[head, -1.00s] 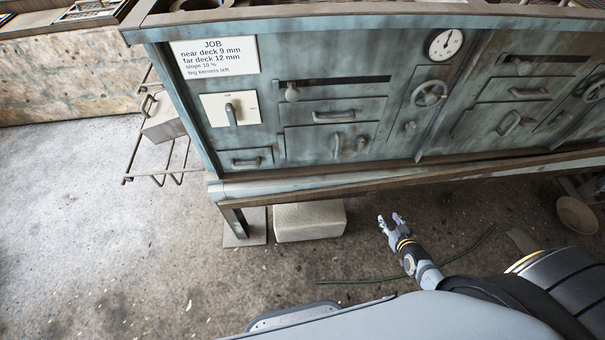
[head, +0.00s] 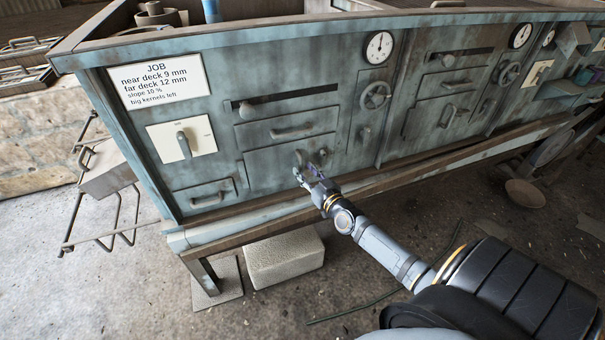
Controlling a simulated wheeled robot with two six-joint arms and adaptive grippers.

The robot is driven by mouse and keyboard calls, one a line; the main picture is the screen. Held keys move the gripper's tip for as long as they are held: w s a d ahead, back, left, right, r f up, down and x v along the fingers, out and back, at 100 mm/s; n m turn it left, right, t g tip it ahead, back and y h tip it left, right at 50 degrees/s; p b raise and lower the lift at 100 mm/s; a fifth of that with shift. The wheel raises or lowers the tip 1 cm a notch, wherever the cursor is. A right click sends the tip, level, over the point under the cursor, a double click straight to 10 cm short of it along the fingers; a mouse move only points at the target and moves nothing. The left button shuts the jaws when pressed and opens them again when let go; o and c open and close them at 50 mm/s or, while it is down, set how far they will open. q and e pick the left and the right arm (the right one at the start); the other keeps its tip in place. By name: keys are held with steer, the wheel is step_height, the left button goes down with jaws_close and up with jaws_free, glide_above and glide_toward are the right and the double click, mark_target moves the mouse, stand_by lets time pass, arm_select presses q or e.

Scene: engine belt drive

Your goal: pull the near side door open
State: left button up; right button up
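The near side door (head: 262,163) is a blue-green metal panel low on the near deck of the machine. It looks closed, lying flush with the front. Its upright handle (head: 299,156) is on the right half of the panel, with a small latch or knob (head: 323,153) just right of it. My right gripper (head: 309,170) is in front of the door, its fingertips spread just below the handle. I see nothing between the fingers, and whether a fingertip touches the handle cannot be told. My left gripper is not in view.
Above the door are a drawer with a bar handle (head: 292,132) and a slot with a round knob (head: 246,110). A handwheel (head: 376,95) and dial (head: 379,47) are to the right. A rail (head: 270,214) runs below; a pale block (head: 284,257) lies on the floor.

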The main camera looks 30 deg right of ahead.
steer(key=shift+w, duration=0.85)
jaws_close()
